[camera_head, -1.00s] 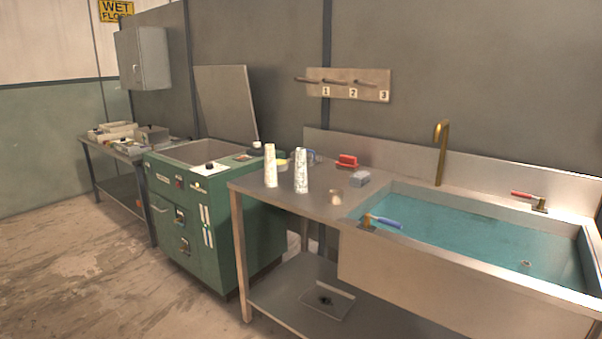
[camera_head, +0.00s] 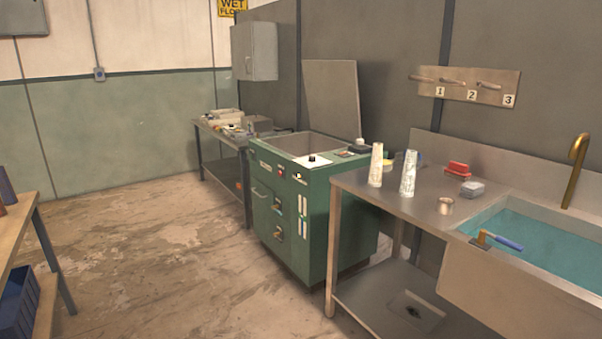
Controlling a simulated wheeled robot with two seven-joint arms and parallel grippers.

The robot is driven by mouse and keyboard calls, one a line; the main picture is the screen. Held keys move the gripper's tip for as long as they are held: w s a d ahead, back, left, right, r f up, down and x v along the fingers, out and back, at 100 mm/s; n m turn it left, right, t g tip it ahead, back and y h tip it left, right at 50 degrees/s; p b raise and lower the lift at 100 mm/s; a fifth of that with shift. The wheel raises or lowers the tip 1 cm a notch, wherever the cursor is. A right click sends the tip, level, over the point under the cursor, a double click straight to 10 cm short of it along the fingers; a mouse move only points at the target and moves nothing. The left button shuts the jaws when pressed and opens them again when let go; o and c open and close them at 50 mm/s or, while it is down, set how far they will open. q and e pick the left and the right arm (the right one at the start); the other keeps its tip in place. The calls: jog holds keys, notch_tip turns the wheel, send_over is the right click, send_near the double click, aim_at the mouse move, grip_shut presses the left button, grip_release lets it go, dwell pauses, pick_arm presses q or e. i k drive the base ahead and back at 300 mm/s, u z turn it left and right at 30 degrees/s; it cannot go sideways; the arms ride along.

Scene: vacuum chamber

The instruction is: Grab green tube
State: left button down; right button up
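No clearly green tube shows in the head view. Two pale, patterned, tapered tubes, the left one (camera_head: 376,165) and the right one (camera_head: 408,176), stand upright on the steel table left of the sink. At the left edge, two dark tubes stand on a wooden table, a bluish one (camera_head: 7,187) cut by the frame edge and a reddish-brown one (camera_head: 2,209) mostly out of frame. Neither of my grippers is in view.
A green vacuum machine (camera_head: 288,218) with its lid up stands mid-room. The steel table (camera_head: 425,205) joins a water-filled sink (camera_head: 520,240). The wooden table (camera_head: 22,228) holds a blue crate (camera_head: 18,305) below. Open floor (camera_head: 160,260) lies between.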

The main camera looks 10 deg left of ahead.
aim_at(408, 186)
jog(key=u, duration=0.9)
jog(key=i, duration=3.35)
jog(key=z, duration=0.85)
